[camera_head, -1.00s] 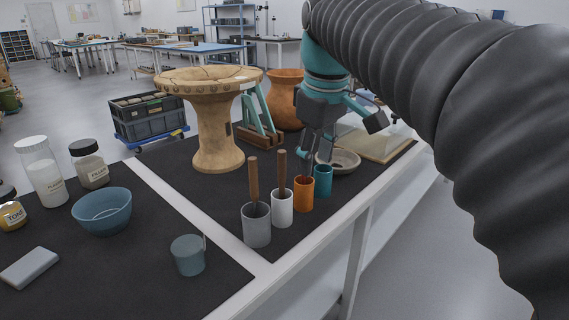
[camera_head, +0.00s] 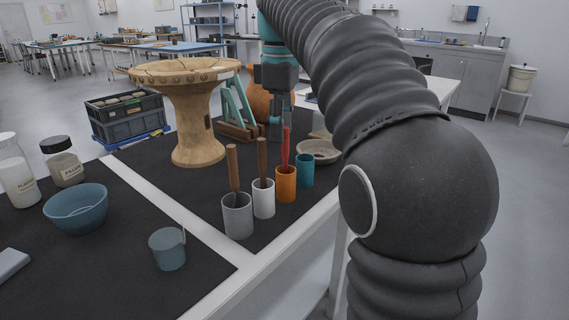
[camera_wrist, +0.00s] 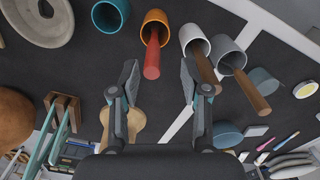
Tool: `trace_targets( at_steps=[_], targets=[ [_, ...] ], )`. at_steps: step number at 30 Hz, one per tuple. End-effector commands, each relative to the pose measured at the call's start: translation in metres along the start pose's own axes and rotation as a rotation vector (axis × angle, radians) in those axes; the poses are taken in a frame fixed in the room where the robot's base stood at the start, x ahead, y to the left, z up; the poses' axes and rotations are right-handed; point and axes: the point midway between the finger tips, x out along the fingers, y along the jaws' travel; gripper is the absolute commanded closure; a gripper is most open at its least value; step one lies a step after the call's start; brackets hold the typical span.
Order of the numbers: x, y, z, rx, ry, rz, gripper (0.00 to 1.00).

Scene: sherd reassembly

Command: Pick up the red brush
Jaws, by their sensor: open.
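The red brush (camera_head: 286,150) stands in the orange cup (camera_head: 286,186) with its red handle pointing up. In the wrist view the red handle (camera_wrist: 152,60) sticks out of the orange cup (camera_wrist: 156,20) toward me. My gripper (camera_wrist: 159,72) is open and empty. The handle's end shows between its fingertips, closer to the left finger; I cannot tell the depth between them. In the head view my gripper (camera_head: 276,130) is upright just behind and left of the handle. The brush's lower end is hidden in the cup.
A white cup (camera_head: 264,203) and a grey cup (camera_head: 237,219), each with a brown handle, stand left of the orange cup. An empty teal cup (camera_head: 306,172) stands right. Behind are a shallow bowl (camera_head: 325,152), a wooden pedestal (camera_head: 197,140) and a large orange-brown pot.

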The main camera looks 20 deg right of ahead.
Motion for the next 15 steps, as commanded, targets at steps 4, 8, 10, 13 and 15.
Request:
trace_targets(
  at_steps=[4, 8, 10, 13, 15],
  targets=[
    [0.017, 0.0, 0.001, 0.001, 0.0, 0.0, 0.54],
    [0.023, 0.0, 0.001, 0.001, 0.001, 0.001, 0.54],
    [0.028, 0.002, 0.002, 0.001, 0.0, 0.001, 0.54],
    [0.042, 0.005, 0.004, 0.002, 0.0, -0.001, 0.54],
    [0.052, 0.007, 0.006, 0.003, -0.001, -0.002, 0.54]
  ],
)
